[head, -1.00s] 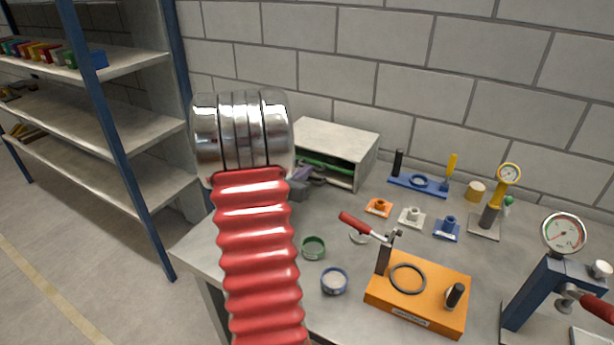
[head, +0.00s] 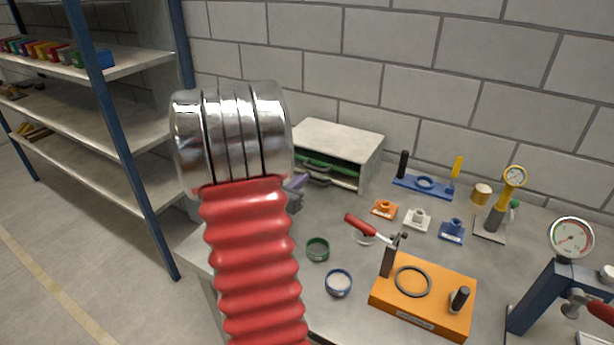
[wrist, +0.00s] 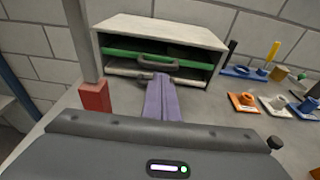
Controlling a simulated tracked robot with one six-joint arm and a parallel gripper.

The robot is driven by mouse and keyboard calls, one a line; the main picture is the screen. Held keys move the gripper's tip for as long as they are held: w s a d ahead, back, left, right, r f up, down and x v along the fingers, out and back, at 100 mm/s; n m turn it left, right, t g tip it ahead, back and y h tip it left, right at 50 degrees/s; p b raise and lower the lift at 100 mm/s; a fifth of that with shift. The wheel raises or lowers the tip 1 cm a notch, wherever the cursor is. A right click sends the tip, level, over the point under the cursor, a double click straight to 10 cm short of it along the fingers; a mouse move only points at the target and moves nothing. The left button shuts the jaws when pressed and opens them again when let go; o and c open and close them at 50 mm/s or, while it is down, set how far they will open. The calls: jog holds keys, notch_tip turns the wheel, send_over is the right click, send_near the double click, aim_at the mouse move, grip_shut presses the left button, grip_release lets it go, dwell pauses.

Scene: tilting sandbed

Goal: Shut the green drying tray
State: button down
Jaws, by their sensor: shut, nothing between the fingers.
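The green drying tray (wrist: 122,55) sits in the upper part of a pale cabinet (wrist: 160,32) at the back of the bench. Its green front and dark handle face me in the wrist view; how far it stands out is hard to tell. It also shows in the head view (head: 342,167), partly in shadow. A pale tray (wrist: 120,69) lies below it. My gripper (wrist: 161,80) is shut and empty, its purple fingers pointing at the cabinet front, just below the handle in the picture. Contact cannot be told. In the head view my gripper (head: 297,182) is mostly hidden behind my arm.
Orange (head: 384,208), white (head: 417,218) and blue (head: 452,229) fittings lie right of the cabinet. Green (head: 318,249) and blue (head: 339,282) rings and an orange fixture (head: 425,295) are nearer. A red-based post (wrist: 95,98) stands left in the wrist view.

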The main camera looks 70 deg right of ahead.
jog(key=v, duration=0.7)
jog(key=shift+a, duration=0.3)
jog(key=shift+a+r, duration=0.1)
jog(key=shift+r, duration=0.05)
jog(key=w+a+r+m+t+y, duration=0.2)
jog(key=a+m+y, duration=0.3)
jog(key=a, duration=1.1)
jog(key=w+a+r+m+t+y, duration=0.2)
jog(key=a+m+y, duration=0.3)
jog(key=a, duration=1.2)
jog(key=w+a+r+m+t+y, duration=0.2)
jog(key=a+r+m+t+y, duration=0.1)
jog(key=a, duration=1.4)
jog(key=m+t+y, duration=0.1)
jog(key=m+y, duration=0.1)
jog(key=m, duration=0.1)
jog(key=shift+w+a, duration=0.15)
jog(key=shift+w, duration=0.15)
